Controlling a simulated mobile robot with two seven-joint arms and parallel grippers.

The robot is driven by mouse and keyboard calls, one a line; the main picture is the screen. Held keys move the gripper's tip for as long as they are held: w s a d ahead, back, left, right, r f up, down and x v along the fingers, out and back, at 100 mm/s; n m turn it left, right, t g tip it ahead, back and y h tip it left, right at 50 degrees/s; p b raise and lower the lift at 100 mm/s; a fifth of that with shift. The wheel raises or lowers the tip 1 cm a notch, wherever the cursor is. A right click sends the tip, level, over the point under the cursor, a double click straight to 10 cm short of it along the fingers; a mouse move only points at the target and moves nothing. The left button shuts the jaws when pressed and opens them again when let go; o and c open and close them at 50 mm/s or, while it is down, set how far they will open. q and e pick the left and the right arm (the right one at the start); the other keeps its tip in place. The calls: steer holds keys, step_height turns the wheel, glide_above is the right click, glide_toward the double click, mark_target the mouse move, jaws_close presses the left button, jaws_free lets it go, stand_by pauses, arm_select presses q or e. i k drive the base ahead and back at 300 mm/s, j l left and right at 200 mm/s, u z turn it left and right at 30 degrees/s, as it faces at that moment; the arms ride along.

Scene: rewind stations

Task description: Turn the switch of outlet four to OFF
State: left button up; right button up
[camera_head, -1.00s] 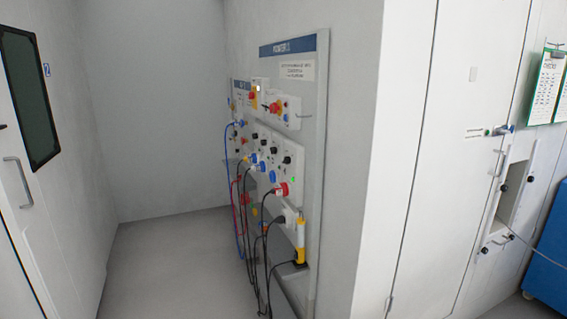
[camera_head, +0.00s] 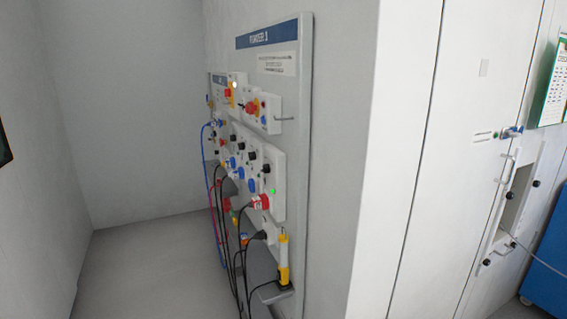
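A power panel (camera_head: 285,150) with a blue header strip stands on the wall, seen at a steep angle. Its outlet box (camera_head: 277,185) carries a row of black rotary switches, with blue sockets and a red plug (camera_head: 258,202) below them. The nearest black switch (camera_head: 266,168) sits above a small green light (camera_head: 273,190). The outlet numbers are too small to read, so I cannot tell which switch belongs to outlet four. Neither of my grippers is in view.
Black, blue and red cables (camera_head: 232,240) hang from the panel to a low shelf. Bare grey floor (camera_head: 150,265) lies left of the panel. A white wall corner (camera_head: 350,180) juts out right of it. Further right are a white door (camera_head: 450,150) and a blue cabinet (camera_head: 545,270).

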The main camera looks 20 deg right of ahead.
mark_target(266, 168)
steer(key=i+l+z, duration=0.25)
steer(key=i, duration=0.25)
steer(key=i+l+z, duration=0.15)
steer(key=i+z, duration=0.15)
steer(key=i, duration=0.25)
